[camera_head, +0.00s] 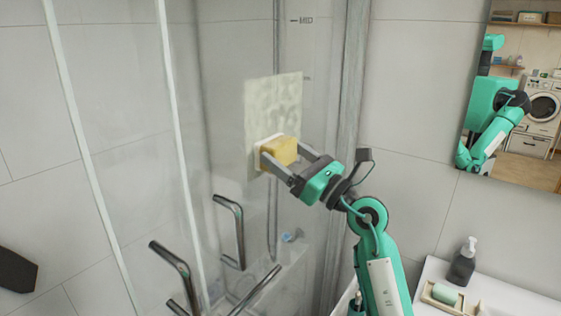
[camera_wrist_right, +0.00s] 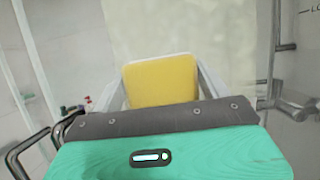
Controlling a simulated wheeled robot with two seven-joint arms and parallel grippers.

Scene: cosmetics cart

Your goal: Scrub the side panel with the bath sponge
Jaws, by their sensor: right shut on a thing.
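The bath sponge (camera_head: 278,151) is a yellow block with a white layer on its far face. My right gripper (camera_head: 285,158) is shut on it; the sponge also shows between the fingers in the right wrist view (camera_wrist_right: 161,82). The side panel is glass, with a pale, blotchy, soiled-looking patch (camera_head: 274,105) on it. The sponge's white face is at the lower part of this patch and seems to touch it, though exact contact is hard to tell. The patch also fills the background above the sponge in the right wrist view (camera_wrist_right: 180,30).
Dark metal bar handles (camera_head: 232,228) stand out at the lower left. A dark soap dispenser (camera_head: 462,262) and a tray with a green soap bar (camera_head: 445,294) are on the white counter at lower right. A mirror (camera_head: 515,110) hangs at upper right.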

